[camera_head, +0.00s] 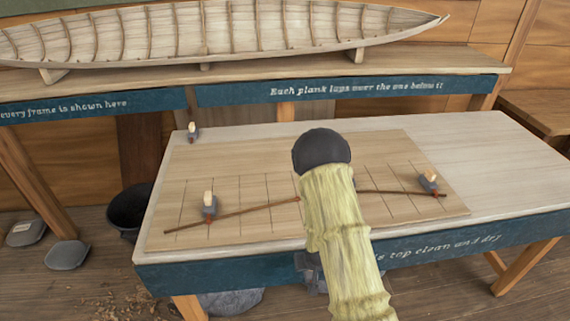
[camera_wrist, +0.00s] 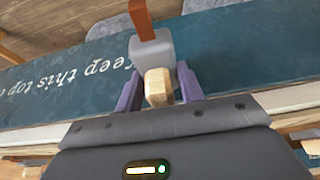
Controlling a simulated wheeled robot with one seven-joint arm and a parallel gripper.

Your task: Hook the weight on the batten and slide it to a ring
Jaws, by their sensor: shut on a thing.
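My gripper (camera_wrist: 160,73) is shut on a grey weight (camera_wrist: 153,50) in the wrist view. Its pale wooden block sits between the purple fingers, and its rust-brown hook points away from me. The blue table front lies behind it. In the head view my arm hides most of the gripper and the held weight. The thin brown batten (camera_head: 250,208) lies bent across the gridded board (camera_head: 240,165). One weight (camera_head: 209,208) is at the batten's left part and another (camera_head: 430,181) near its right end. A small reddish mark (camera_head: 297,199) shows on the batten left of my arm. Any rings are hard to make out.
Another weight (camera_head: 193,133) stands at the table's back left corner. The pale tabletop (camera_head: 490,150) is clear on the right. A boat hull (camera_head: 220,35) rests on a bench behind. A dark bucket (camera_head: 128,208) and grey blocks (camera_head: 68,254) are on the floor at left.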

